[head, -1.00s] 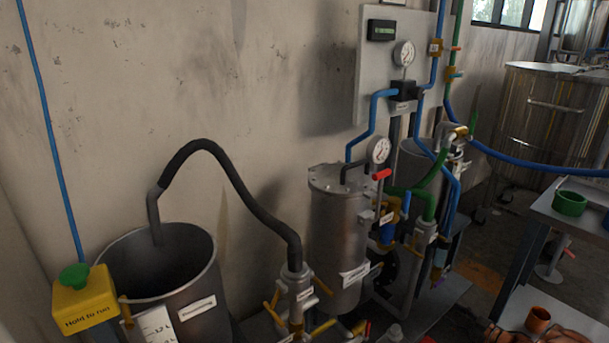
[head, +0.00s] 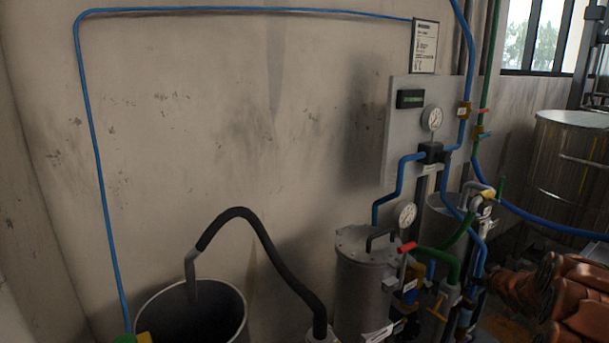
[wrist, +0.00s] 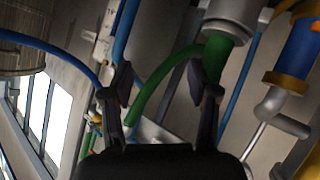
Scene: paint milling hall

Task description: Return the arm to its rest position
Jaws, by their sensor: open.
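My gripper (wrist: 160,105) shows in the wrist view with its two dark fingers spread apart and nothing between them. Behind the fingers are a green hose (wrist: 165,78), blue pipes and a grey cylindrical fitting (wrist: 235,15). In the head view my brown arm links reach in at the lower right, in front of the floor by the pipework. The gripper itself cannot be made out in the head view.
A steel filter vessel (head: 362,285) with a gauge and a red-handled valve (head: 406,248) stands left of my arm. A black hose (head: 265,235) runs into an open grey bucket (head: 185,318). A gauge panel (head: 400,125) hangs on the wall. A large steel tank (head: 570,170) stands at right.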

